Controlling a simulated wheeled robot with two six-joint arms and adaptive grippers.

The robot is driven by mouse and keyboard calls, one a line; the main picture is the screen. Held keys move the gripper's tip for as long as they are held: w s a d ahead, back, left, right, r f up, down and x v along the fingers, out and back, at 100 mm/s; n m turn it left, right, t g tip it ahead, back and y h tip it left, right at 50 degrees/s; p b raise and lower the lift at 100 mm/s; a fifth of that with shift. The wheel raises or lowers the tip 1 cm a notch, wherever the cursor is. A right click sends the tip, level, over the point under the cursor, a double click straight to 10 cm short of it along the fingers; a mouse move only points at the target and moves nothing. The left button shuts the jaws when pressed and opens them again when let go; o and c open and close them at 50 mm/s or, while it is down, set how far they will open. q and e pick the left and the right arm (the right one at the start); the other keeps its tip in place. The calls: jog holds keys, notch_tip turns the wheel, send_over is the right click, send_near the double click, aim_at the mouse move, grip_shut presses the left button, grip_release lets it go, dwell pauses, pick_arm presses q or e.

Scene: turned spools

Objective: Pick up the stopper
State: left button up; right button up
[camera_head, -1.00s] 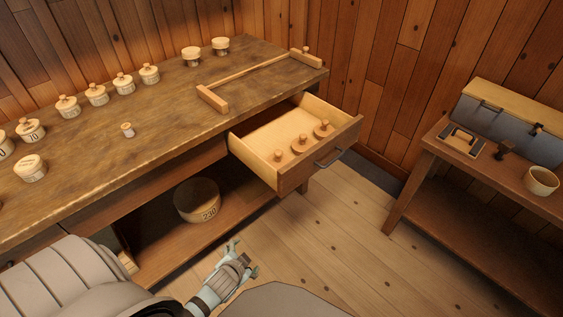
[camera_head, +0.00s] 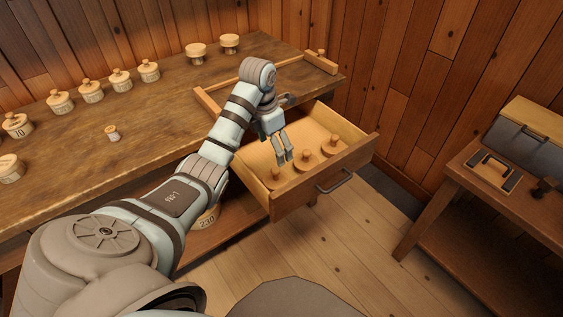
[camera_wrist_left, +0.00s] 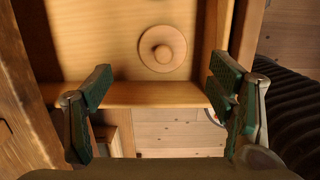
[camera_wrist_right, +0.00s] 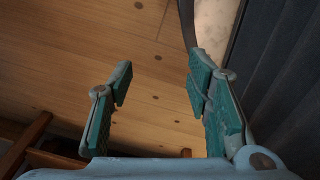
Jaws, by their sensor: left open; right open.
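Three round wooden stoppers with knobs lie in the open drawer (camera_head: 355,152): a near-left one (camera_head: 276,176), a middle one (camera_head: 302,164) and a far-right one (camera_head: 331,149). My left gripper (camera_head: 285,158) is open, pointing down over the drawer, just behind the stoppers in the head view. In the left wrist view one stopper (camera_wrist_left: 162,48) lies on the drawer floor beyond the open, empty fingers (camera_wrist_left: 160,80); which of the three it is, I cannot tell. My right gripper (camera_wrist_right: 160,75) is open and empty above the floorboards, outside the head view.
The workbench (camera_head: 150,120) carries several lidded pots, a small knobbed piece (camera_head: 112,132) and a wooden bar frame (camera_head: 322,64). A side table (camera_head: 470,175) stands right, with clear floor between.

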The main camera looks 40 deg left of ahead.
pick_arm(q)
jog(key=b, duration=0.5)
send_over(277, 178)
jog(key=a, duration=0.1)
notch_tip(277, 178, down, 5)
jog(key=shift+s, duration=0.1)
jog(key=shift+w+f+b, duration=0.25)
jog(key=shift+f+b, duration=0.25)
jog(key=shift+f, duration=0.5)
jog(key=shift+w+f, duration=0.2)
jog(key=shift+f, duration=0.3)
jog(key=shift+w+f, duration=0.2)
jog(key=shift+f, duration=0.3)
jog(key=f, duration=0.1)
jog(key=f+b, duration=0.2)
jog(key=f, duration=0.1)
jog(key=shift+s+d, duration=0.25)
jog(key=shift+w, duration=0.1)
jog(key=c, duration=1)
pick_arm(e)
notch_tip(277, 178, down, 9)
jog(key=d, duration=0.1)
jog(key=shift+d, duration=0.2)
